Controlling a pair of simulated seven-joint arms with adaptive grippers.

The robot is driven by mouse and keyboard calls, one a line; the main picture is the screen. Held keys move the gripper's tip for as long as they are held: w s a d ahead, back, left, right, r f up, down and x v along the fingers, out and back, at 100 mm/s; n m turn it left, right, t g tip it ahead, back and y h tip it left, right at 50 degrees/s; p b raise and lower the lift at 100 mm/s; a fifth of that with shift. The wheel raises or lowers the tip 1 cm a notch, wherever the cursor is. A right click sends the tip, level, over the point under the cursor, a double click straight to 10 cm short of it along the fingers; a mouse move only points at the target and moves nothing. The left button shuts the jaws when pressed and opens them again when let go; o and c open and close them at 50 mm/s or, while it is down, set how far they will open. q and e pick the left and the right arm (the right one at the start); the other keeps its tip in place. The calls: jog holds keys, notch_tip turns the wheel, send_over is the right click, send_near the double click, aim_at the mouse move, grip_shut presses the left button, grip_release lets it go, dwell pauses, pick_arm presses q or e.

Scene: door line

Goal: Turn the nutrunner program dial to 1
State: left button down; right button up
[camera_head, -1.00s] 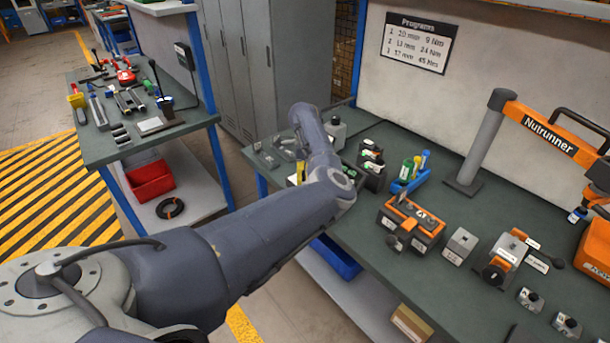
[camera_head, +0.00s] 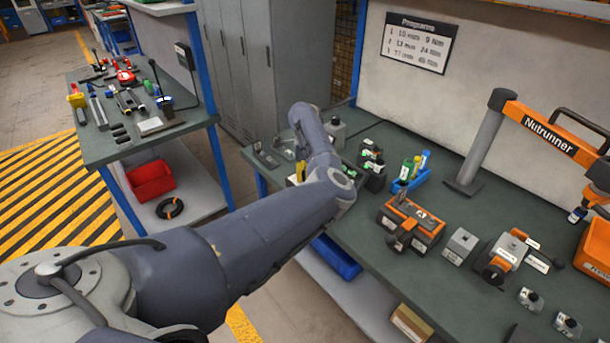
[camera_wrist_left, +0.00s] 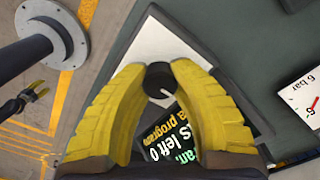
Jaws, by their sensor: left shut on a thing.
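The program dial (camera_wrist_left: 158,76) is a small black knob with a white pointer line, over a pale plate (camera_wrist_left: 150,45) in the left wrist view. My left gripper (camera_wrist_left: 160,82) has its yellow fingers closed on the dial from both sides. The pointer slants down to the right in that view; I cannot read any position numbers. A dark display (camera_wrist_left: 172,138) with partly hidden text sits below the dial. In the head view my left gripper (camera_head: 301,171) is mostly hidden behind my arm.
A Programs sign (camera_head: 418,42) hangs on the wall. The bench holds marker pens in a blue holder (camera_head: 411,180), an orange-and-grey box (camera_head: 411,222) and the Nutrunner arm (camera_head: 548,135). A pressure gauge (camera_wrist_left: 310,97) lies right of the gripper in the wrist view.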

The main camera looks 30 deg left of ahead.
pick_arm(q)
jog(key=m, duration=0.3)
jog(key=shift+m, duration=2.1)
jog(key=c, duration=1)
grip_release()
jog(key=shift+o, duration=0.2)
jog(key=shift+r, duration=0.15)
notch_tip(320, 180, up, 12)
